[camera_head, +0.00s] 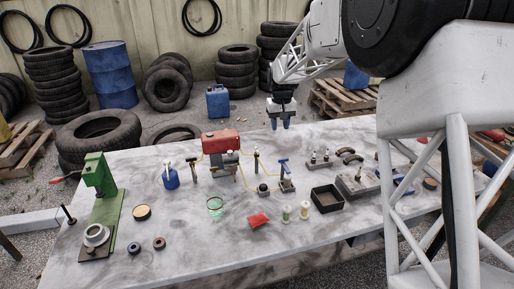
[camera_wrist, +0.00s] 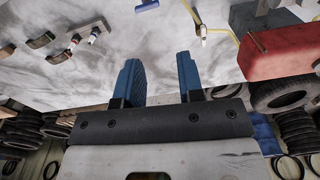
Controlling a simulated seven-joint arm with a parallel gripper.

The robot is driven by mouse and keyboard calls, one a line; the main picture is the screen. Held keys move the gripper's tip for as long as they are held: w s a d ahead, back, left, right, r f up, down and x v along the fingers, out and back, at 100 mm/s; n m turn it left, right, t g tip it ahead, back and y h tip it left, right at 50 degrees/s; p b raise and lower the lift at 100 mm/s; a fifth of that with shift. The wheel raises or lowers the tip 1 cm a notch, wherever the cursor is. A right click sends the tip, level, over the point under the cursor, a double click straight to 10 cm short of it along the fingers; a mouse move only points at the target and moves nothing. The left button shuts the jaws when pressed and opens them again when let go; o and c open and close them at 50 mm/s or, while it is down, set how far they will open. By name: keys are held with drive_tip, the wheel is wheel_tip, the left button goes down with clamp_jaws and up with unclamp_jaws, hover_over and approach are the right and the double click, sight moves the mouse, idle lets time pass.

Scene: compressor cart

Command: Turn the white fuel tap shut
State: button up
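The white fuel tap (camera_wrist: 203,31) shows small near the top of the wrist view, beside a yellow fuel line. In the head view it appears to be the pale-topped post (camera_head: 256,155) right of the red tank (camera_head: 221,141). Its handle's direction is too small to tell. The tank also shows at the right of the wrist view (camera_wrist: 280,52). My gripper (camera_head: 280,124) hangs above the table's far edge, behind and to the right of the tap and apart from it. In the wrist view its blue fingers (camera_wrist: 160,78) are spread with nothing between them.
A blue T-handle (camera_head: 284,161) stands just right of the tap. Small fittings (camera_head: 320,156) and a black tray (camera_head: 326,198) are farther right. A blue bottle (camera_head: 171,177) and green stand (camera_head: 100,175) are at left.

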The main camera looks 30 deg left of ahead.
drive_tip(key=n, duration=0.1)
approach(257, 151)
drive_tip(key=shift+w+a+f, duration=0.55)
drive_tip(key=shift+w, duration=0.15)
drive_tip(key=shift+f, duration=3.9)
clamp_jaws()
